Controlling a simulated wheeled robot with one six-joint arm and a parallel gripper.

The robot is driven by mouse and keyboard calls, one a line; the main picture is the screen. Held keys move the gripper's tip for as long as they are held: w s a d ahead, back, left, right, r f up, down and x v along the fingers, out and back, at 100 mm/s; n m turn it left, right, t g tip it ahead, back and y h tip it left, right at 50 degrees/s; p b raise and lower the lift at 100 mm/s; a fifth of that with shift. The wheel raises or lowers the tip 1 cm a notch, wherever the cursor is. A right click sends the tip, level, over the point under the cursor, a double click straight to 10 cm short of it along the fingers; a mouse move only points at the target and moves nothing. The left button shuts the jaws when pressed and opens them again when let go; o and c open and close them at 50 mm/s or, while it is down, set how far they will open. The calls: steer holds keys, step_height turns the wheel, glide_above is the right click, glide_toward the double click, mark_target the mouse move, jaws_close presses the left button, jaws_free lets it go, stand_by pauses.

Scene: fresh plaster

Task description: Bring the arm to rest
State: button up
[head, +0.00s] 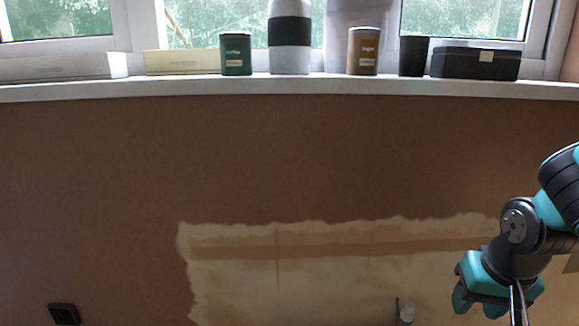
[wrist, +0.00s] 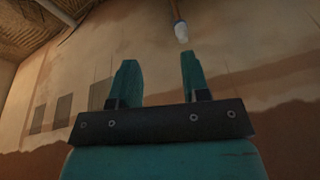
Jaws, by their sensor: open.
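My gripper (head: 497,300) hangs at the lower right of the head view, in front of the brown wall, on my bent teal and black arm. In the wrist view its two teal fingers (wrist: 157,65) stand well apart, with nothing between them. The jaws are open and empty. The lower end of the gripper runs near the bottom edge of the head view.
A white windowsill (head: 200,92) bears a green tin (head: 236,54), a brown tin (head: 363,50), a dark cup (head: 413,56) and a black box (head: 475,63). A pale plaster patch (head: 230,285) covers the lower wall. A dark socket (head: 64,314) sits at lower left.

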steer(key=s+a+r+n+g+y, duration=0.35)
steer(key=s+a+r+n, duration=0.65)
steer(key=s+a, duration=0.45)
step_height(320, 180, up, 22)
steer(key=w+p, duration=0.1)
steer(key=p, duration=2)
steer(key=shift+w+a+f+t+p, duration=0.15)
steer(key=shift+a+f+t+p, duration=0.1)
steer(key=shift+t+p, duration=0.15)
steer(key=shift+y, duration=0.25)
